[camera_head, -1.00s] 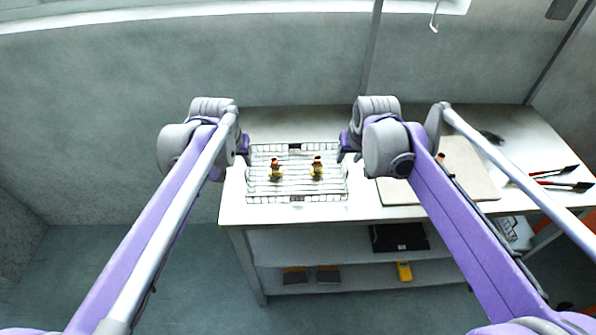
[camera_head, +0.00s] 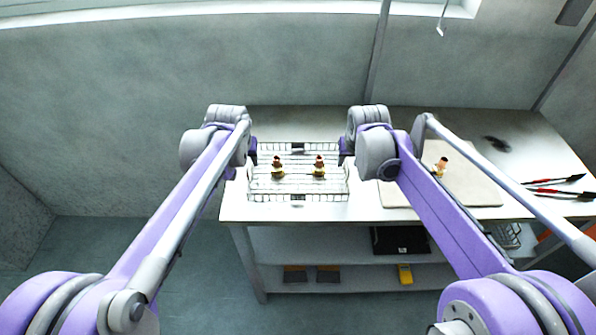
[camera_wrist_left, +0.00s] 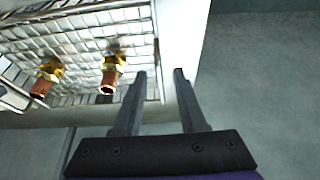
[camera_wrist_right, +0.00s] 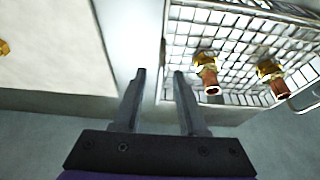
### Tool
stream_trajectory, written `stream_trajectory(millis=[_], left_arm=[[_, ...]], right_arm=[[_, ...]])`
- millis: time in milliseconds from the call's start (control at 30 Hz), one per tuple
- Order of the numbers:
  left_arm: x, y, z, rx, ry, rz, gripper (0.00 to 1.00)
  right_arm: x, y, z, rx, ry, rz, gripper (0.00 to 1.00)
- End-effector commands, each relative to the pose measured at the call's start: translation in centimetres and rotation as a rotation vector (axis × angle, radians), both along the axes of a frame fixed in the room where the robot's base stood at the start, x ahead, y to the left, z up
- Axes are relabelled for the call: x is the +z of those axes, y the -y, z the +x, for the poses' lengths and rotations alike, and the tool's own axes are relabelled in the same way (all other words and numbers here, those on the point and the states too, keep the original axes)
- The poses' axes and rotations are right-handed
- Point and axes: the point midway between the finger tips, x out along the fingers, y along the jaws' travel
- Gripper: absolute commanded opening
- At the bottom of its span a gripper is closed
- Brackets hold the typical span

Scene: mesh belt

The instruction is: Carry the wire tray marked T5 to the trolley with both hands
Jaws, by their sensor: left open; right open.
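The wire tray (camera_head: 262,197) lies on the table, with two brass-and-copper fittings (camera_head: 278,168) (camera_head: 319,167) upright in it. Dark tags sit at its front and back rims; I cannot read T5 on them. My left gripper (camera_head: 253,151) is at the tray's left side. In the left wrist view its open fingers (camera_wrist_left: 158,75) appear on either side of the tray's side wall (camera_wrist_left: 156,55). My right gripper (camera_head: 344,151) is at the right side. In the right wrist view its open fingers (camera_wrist_right: 159,73) likewise flank the tray's wall (camera_wrist_right: 165,60). Contact cannot be told. No trolley is recognisable.
The table (camera_head: 235,207) carries a pale board (camera_head: 480,188) with another brass fitting (camera_head: 441,166) to the right of the tray. Red-handled tools (camera_head: 555,185) lie further right. Lower shelves hold a dark box (camera_head: 400,240) and a yellow item (camera_head: 405,274). A wall stands close behind.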

Motion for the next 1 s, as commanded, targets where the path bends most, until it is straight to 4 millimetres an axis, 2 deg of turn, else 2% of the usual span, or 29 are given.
stream_trajectory(millis=[100, 300, 467, 733, 767, 900, 1000], left_arm=[[-2.0, 0.0, 0.9, 0.000, 0.000, 0.000, 0.41], [-4.3, 0.0, 1.8, 0.000, 0.000, 0.000, 0.41], [-5.1, 0.0, 2.1, 0.000, 0.000, 0.000, 0.41], [-5.2, 0.0, 2.1, 0.000, 0.000, 0.000, 0.41], [-5.2, 0.0, 2.1, 0.000, 0.000, 0.000, 0.39], [-5.2, 0.0, 2.1, 0.000, 0.000, 0.000, 0.14], [-5.2, 0.0, 2.1, 0.000, 0.000, 0.000, 0.00]], right_arm=[[-2.0, 0.0, 0.9, 0.000, 0.000, 0.000, 0.41], [-4.3, 0.0, 1.8, 0.000, 0.000, 0.000, 0.41], [-5.1, 0.0, 2.1, 0.000, 0.000, 0.000, 0.41], [-5.2, 0.0, 2.1, 0.000, 0.000, 0.000, 0.41], [-5.2, 0.0, 2.1, 0.000, 0.000, 0.000, 0.39], [-5.2, 0.0, 2.1, 0.000, 0.000, 0.000, 0.14], [-5.2, 0.0, 2.1, 0.000, 0.000, 0.000, 0.00]])
